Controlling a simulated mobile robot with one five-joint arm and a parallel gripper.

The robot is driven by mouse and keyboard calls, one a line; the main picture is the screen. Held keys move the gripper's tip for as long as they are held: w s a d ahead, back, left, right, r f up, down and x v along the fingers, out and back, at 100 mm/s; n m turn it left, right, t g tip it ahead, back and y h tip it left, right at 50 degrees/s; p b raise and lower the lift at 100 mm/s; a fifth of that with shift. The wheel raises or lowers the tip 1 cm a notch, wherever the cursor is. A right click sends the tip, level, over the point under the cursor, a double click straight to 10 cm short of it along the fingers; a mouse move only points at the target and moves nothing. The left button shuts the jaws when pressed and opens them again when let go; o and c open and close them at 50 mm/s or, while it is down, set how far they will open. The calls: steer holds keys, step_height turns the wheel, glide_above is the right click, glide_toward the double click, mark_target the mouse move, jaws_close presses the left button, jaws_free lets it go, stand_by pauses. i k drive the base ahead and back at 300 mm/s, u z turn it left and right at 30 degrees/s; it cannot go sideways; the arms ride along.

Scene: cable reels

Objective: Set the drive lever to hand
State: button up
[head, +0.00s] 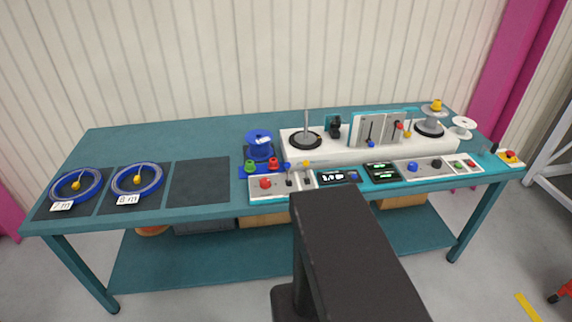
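A grey control panel strip (410,170) runs along the front of the teal bench. At its left part stand small levers (290,180), one near a yellow knob (306,164), beside a red button (265,183). Behind, upright grey plates carry levers with a blue knob (371,144) and a red knob (399,126). Labels are too small to read, so I cannot tell which is the drive lever or how it is set. A dark part of my own body covers the bench's front middle. My gripper's fingers do not show.
The teal bench (130,145) holds two blue cable rings (76,199) on dark mats at left, and an empty mat (199,185). A white machine base (345,155) carries a spindle (306,138) and a reel (429,127). Boxes (205,227) sit on the lower shelf.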

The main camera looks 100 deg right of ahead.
mark_target(287, 166)
steer(key=z, duration=1.15)
steer(key=k, duration=0.25)
steer(key=u, duration=1.15)
steer(key=k, duration=0.65)
steer(key=z, duration=0.85)
